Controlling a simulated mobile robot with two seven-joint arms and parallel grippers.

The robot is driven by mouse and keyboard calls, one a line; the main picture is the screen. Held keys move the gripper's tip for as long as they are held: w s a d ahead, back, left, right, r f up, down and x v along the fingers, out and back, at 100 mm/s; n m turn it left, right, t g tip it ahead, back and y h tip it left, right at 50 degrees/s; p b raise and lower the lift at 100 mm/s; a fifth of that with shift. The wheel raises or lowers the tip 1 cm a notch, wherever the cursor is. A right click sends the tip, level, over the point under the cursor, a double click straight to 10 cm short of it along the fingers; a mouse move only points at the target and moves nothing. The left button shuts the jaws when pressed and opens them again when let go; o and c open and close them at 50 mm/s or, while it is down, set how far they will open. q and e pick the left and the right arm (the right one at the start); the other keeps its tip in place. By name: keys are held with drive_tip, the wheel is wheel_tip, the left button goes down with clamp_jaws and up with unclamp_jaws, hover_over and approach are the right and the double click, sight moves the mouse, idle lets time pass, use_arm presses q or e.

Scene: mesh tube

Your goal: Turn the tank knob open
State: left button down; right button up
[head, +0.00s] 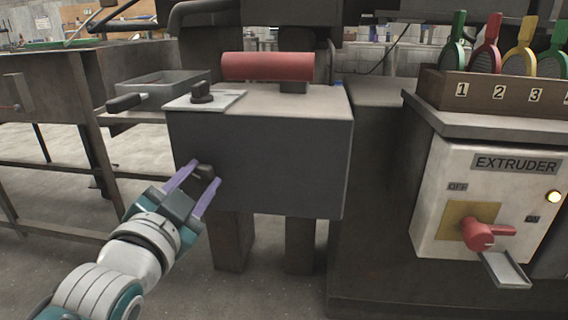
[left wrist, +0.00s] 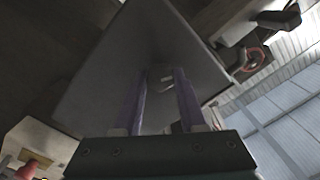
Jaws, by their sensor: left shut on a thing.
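The dark tank (head: 270,150) is a box with a grey front face. A small black knob (head: 206,170) sits low on the left of that face. My left gripper (head: 204,173) has its two purple fingers on either side of this knob and is shut on it. In the left wrist view the knob (left wrist: 161,78) shows between the fingers, against the tank face (left wrist: 120,75). Another black knob (head: 202,92) stands on a light plate on top of the tank. My right gripper is not in view.
A red roller (head: 268,66) lies above the tank top. A grey tray with a black handle (head: 126,102) is at the left. The extruder box (head: 470,165) with a red switch handle (head: 480,235) and a glowing lamp (head: 554,197) stands at the right, under coloured paddles in a numbered rack (head: 500,95).

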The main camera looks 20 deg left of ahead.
use_arm(q)
drive_tip(key=n+p, duration=0.1)
drive_tip(key=n, duration=0.4)
drive_tip(key=shift+r+n+p, duration=0.15)
drive_tip(key=shift+n+p, duration=0.15)
drive_tip(key=shift+p, duration=0.05)
drive_tip(key=n, duration=0.4)
drive_tip(key=shift+p, duration=0.4)
drive_tip(key=n, duration=1)
drive_tip(key=n+b, duration=0.1)
drive_tip(key=n, duration=0.4)
drive_tip(key=n+b, duration=0.1)
drive_tip(key=n, duration=0.4)
drive_tip(key=shift+f, duration=0.2)
drive_tip(key=n+b, duration=0.2)
drive_tip(key=n, duration=0.3)
drive_tip(key=shift+n, duration=0.4)
drive_tip(key=n+b, duration=0.2)
drive_tip(key=n, duration=0.3)
drive_tip(key=shift+n, duration=0.4)
